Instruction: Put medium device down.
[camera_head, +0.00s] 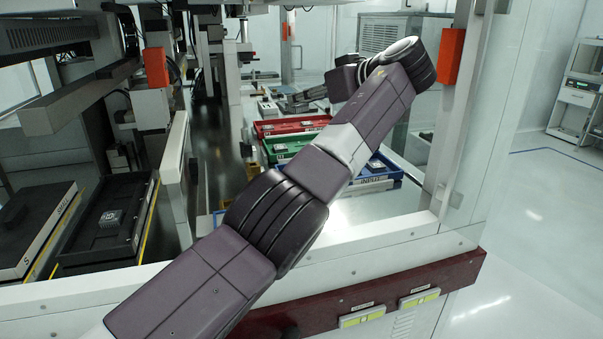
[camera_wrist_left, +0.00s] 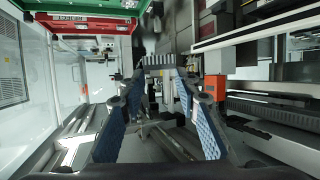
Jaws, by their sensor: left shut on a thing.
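My left arm reaches from the lower left into the machine, and my left gripper (camera_head: 302,97) is at its far end, small in the head view, beyond the stacked trays. In the left wrist view my left gripper (camera_wrist_left: 162,82) has its two blue-padded fingers closing toward a small dark ribbed block, the device (camera_wrist_left: 160,61), held between the tips. The fingers hide part of it. In the head view the held device is too small to make out clearly. Its size class cannot be told. My right gripper is not in view.
A red tray (camera_head: 284,127), a green tray (camera_head: 272,147) and a blue tray (camera_head: 394,171) labelled INPUT lie partly behind my arm. Black trays (camera_head: 98,262) stand at left, one with a device (camera_head: 110,218). A white frame post (camera_head: 481,110) rises at right.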

